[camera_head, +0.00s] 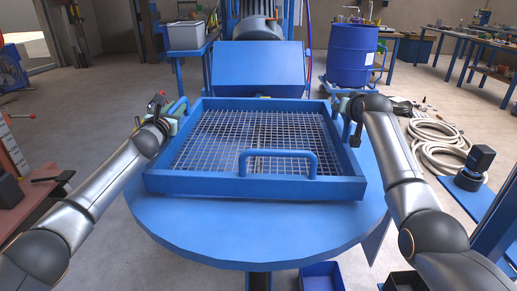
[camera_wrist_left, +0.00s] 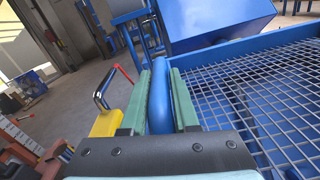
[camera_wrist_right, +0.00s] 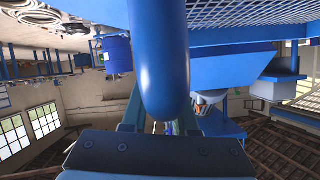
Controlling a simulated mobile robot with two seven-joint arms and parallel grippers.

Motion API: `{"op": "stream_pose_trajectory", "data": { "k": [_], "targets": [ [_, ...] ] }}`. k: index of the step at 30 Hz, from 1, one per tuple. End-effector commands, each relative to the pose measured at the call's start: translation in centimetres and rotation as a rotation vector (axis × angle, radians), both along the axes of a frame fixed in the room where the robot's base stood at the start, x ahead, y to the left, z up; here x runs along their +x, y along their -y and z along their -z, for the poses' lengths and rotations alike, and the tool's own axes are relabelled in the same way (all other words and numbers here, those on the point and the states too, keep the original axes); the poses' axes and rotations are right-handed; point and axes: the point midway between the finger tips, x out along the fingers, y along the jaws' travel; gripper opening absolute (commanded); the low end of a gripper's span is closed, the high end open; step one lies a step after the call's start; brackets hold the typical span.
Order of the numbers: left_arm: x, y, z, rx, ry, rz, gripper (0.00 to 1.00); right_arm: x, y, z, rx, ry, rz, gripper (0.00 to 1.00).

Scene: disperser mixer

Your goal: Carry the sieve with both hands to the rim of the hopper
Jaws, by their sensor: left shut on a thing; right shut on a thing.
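The sieve (camera_head: 352,186) is a square blue frame with a wire mesh floor and blue loop handles. In the head view it is level over a round blue table top (camera_head: 250,235); I cannot tell whether it touches it. My left gripper (camera_head: 172,114) is shut on its left handle, and the left wrist view shows this handle (camera_wrist_left: 160,95) between green finger pads. My right gripper (camera_head: 346,108) is shut on the right handle, which fills the middle of the right wrist view (camera_wrist_right: 165,65). A blue box-like body (camera_head: 258,70), possibly the hopper, stands behind the sieve.
A blue drum (camera_head: 351,55) stands at the back right. Coiled pale hose (camera_head: 435,145) lies on the floor at right. A grey bin (camera_head: 186,35) sits on a blue stand at the back left. A blue crate (camera_head: 321,276) is below the table's front edge.

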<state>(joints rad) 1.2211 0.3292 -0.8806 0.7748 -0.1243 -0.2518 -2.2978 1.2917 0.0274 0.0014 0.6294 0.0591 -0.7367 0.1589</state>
Motion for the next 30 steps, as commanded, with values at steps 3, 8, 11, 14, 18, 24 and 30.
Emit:
{"op": "stream_pose_trajectory", "data": {
  "k": [3,8,11,14,18,24,30],
  "targets": [
    [0.0,0.0,-0.2,-0.001,0.010,0.002,0.00,0.1,0.2,-0.6,-0.002,0.021,0.003,0.00],
    [0.0,0.0,0.4,0.000,0.011,0.002,0.00,0.1,0.2,0.1,-0.002,0.022,0.002,0.00],
    [0.0,-0.2,1.6,0.002,-0.002,-0.004,0.31,0.0,0.2,1.3,-0.002,0.004,0.002,0.29],
    [0.0,-0.2,1.5,0.002,-0.001,-0.002,0.42,0.0,0.1,1.3,-0.002,0.003,0.002,0.41],
    [0.0,-0.1,1.5,0.001,-0.001,-0.001,0.58,0.0,0.1,1.4,-0.001,0.001,0.001,0.56],
    [0.0,0.0,1.4,0.001,-0.001,0.000,0.59,0.0,0.0,1.4,0.000,0.000,0.000,0.57],
    [0.0,0.0,1.4,0.000,0.000,0.000,0.59,0.0,0.0,1.4,0.000,0.000,0.000,0.57]
  ]
}}
